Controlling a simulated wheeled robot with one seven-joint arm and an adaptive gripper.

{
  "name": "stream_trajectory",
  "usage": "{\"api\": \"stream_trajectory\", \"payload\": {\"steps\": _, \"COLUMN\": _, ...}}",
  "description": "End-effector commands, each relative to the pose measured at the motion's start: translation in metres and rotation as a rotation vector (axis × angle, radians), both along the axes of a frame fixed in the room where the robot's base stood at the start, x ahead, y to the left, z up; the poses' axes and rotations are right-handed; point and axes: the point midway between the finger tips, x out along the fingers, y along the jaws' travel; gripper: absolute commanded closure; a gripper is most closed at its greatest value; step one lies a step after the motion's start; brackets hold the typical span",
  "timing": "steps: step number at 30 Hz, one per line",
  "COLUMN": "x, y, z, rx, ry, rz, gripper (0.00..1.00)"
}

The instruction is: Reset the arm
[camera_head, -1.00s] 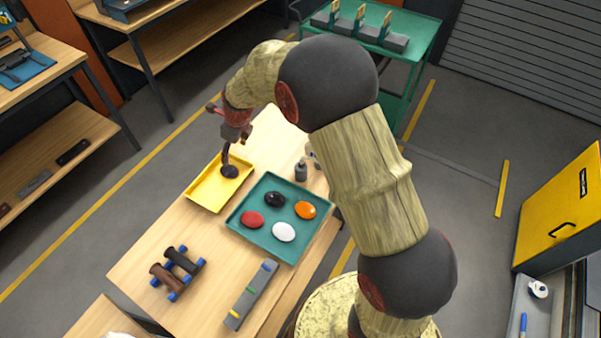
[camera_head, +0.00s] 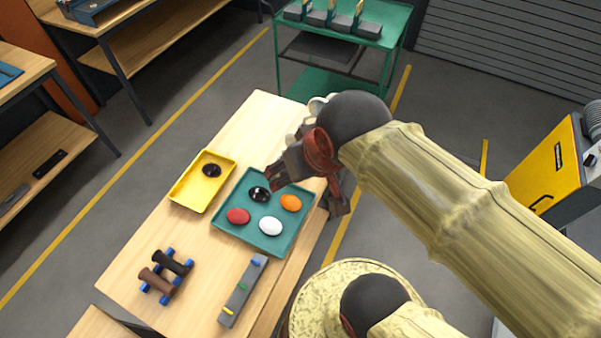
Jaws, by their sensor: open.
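My gripper (camera_head: 307,192) is open and empty. It hangs over the far right corner of the teal tray (camera_head: 225,222), with my arm folded back to the right. The teal tray holds a red oval piece (camera_head: 238,216), a white one (camera_head: 270,226), an orange one (camera_head: 290,203) and a dark one (camera_head: 259,194). A yellow tray (camera_head: 187,193) lies to the left of it with a dark oval piece (camera_head: 211,170) inside. My gripper touches none of these pieces as far as I can see.
The wooden table (camera_head: 255,120) also bears two brown-and-black rollers on blue feet (camera_head: 166,273) and a grey bar with coloured tabs (camera_head: 242,290). A green cart (camera_head: 400,25) stands behind. A yellow cabinet (camera_head: 545,165) is at the right.

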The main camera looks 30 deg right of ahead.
Motion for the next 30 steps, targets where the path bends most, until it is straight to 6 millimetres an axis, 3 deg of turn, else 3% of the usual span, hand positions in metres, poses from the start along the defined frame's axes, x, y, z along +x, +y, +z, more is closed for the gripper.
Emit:
{"api": "stream_trajectory", "payload": {"steps": 4, "x": -0.012, "y": -0.003, "z": -0.002, "rx": -0.044, "ry": -0.007, "rz": 0.066, "gripper": 0.37}}
{"api": "stream_trajectory", "payload": {"steps": 13, "x": -0.012, "y": -0.003, "z": -0.003, "rx": -0.047, "ry": -0.007, "rz": 0.070, "gripper": 0.37}}
{"api": "stream_trajectory", "payload": {"steps": 17, "x": -0.012, "y": -0.003, "z": -0.012, "rx": -0.047, "ry": -0.007, "rz": 0.070, "gripper": 0.37}}
{"api": "stream_trajectory", "payload": {"steps": 30, "x": -0.012, "y": -0.003, "z": -0.099, "rx": -0.046, "ry": -0.006, "rz": 0.069, "gripper": 0.37}}
